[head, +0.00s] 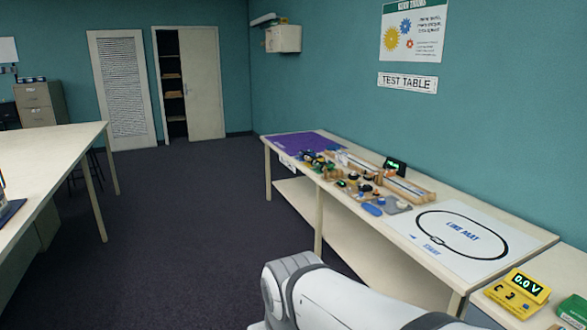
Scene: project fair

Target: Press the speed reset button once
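The speed reset button cannot be made out in the head view. A small black display with green digits (395,165) stands at the back of the long test table, near wooden tracks (407,190); its digits are too small to read. Small parts in several colours lie in front of it, too small to tell apart. My gripper is out of view. Only a white link of my arm shows at the bottom, in front of the test table.
The test table (400,248) runs along the right wall, with a line map (452,236) at its near end. Another table (45,155) is at left. Dark carpet (190,220) between them is clear.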

